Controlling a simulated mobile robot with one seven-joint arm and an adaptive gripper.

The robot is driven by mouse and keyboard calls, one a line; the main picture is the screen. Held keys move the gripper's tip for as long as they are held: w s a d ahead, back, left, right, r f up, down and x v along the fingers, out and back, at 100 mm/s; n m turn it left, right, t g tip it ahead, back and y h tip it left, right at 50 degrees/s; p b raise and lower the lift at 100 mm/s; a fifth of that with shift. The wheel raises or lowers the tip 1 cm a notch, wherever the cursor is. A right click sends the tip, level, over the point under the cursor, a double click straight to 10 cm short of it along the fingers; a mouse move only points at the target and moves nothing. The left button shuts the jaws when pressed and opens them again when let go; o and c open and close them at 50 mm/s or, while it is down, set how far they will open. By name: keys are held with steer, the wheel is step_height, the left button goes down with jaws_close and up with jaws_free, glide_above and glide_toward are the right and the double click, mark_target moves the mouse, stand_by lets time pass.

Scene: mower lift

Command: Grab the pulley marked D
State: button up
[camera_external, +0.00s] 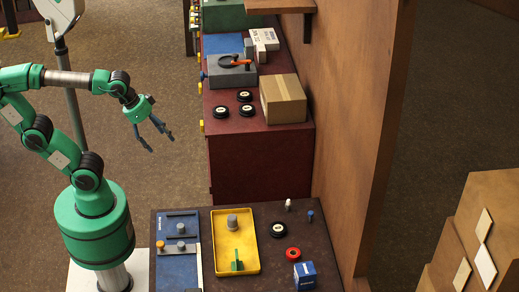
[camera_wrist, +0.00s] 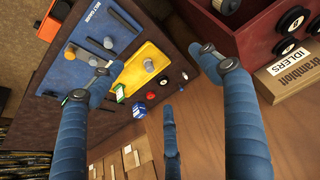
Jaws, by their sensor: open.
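Three black pulleys with pale centre labels stand on the dark red bench: a left one (camera_external: 220,112), a back one (camera_external: 245,96) and a right one (camera_external: 247,110). In the wrist view pulleys show at the upper right (camera_wrist: 290,20), (camera_wrist: 284,47). Another black pulley (camera_external: 278,230) lies on the near dark table, also in the wrist view (camera_wrist: 163,80). The letters are too small to read, so I cannot tell which is D.
A cardboard box (camera_external: 284,99), marked IDLERS in the wrist view, stands right of the three pulleys. The near table holds a yellow tray (camera_external: 221,257), a blue board (camera_external: 176,265) and a red ring (camera_external: 293,254). A wooden wall (camera_external: 345,130) borders the right.

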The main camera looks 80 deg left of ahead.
steer(key=w+d+r+g+p, duration=0.1)
steer(key=w+d+r+p, duration=0.15)
steer(key=w, duration=0.95)
steer(key=n+g+p, duration=0.3)
steer(key=g+p, duration=0.1)
glide_above(278, 227)
step_height(278, 227, down, 23)
steer(key=shift+f, duration=0.15)
steer(key=shift+f+b, duration=0.9)
steer(key=shift+f, duration=3.3)
